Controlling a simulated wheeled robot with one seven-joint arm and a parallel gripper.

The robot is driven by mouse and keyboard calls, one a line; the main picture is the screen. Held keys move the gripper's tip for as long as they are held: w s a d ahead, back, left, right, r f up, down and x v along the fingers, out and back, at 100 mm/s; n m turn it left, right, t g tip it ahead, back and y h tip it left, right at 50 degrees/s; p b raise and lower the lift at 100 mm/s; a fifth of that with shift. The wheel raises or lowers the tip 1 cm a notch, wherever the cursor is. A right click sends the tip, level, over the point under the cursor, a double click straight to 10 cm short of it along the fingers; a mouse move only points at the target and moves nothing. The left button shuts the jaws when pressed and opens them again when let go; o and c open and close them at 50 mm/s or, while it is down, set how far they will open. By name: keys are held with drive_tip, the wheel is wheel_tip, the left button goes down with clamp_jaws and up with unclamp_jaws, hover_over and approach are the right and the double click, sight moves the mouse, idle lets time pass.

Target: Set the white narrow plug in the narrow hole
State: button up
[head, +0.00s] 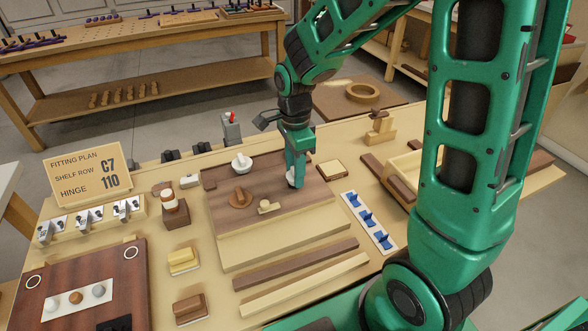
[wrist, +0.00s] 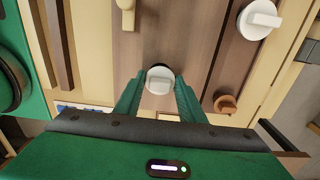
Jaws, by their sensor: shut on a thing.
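My gripper (head: 297,168) is shut on a small white plug (wrist: 159,84) low over the right part of the brown board (head: 222,182). The gripper also shows in the wrist view (wrist: 158,92), with one finger on each side of the plug. In the head view the plug (head: 291,180) is partly hidden by the fingers. A dark rim shows behind the plug in the wrist view; I cannot tell whether it is the narrow hole or shadow, or whether the plug is in it. No other narrow hole is clear.
A wider white plug (head: 241,162), a round wooden plug (head: 239,199) and a pale wooden plug (head: 268,208) stand on the board. A strip with blue clips (head: 368,222) lies to the right. Wooden bars (head: 297,264) lie in front. A sign (head: 90,174) stands at left.

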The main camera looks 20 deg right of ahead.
drive_tip(key=shift+f, duration=0.85)
idle(0.7)
drive_tip(key=o, duration=1.3)
drive_tip(key=shift+r, duration=0.15)
drive_tip(key=shift+r, duration=3.65)
drive_tip(key=s+d+r+n, duration=0.1)
drive_tip(key=s+d+n, duration=0.3)
drive_tip(key=s, duration=0.3)
drive_tip(key=s+d+r+n, duration=0.1)
drive_tip(key=s+d+n, duration=0.3)
drive_tip(key=s+d, duration=0.3)
drive_tip(key=s+d+r+n, duration=0.2)
drive_tip(key=s+d, duration=0.4)
drive_tip(key=s, duration=0.3)
drive_tip(key=shift+s+d+n, duration=0.1)
drive_tip(key=shift+d+n, duration=0.15)
drive_tip(key=shift+n, duration=0.65)
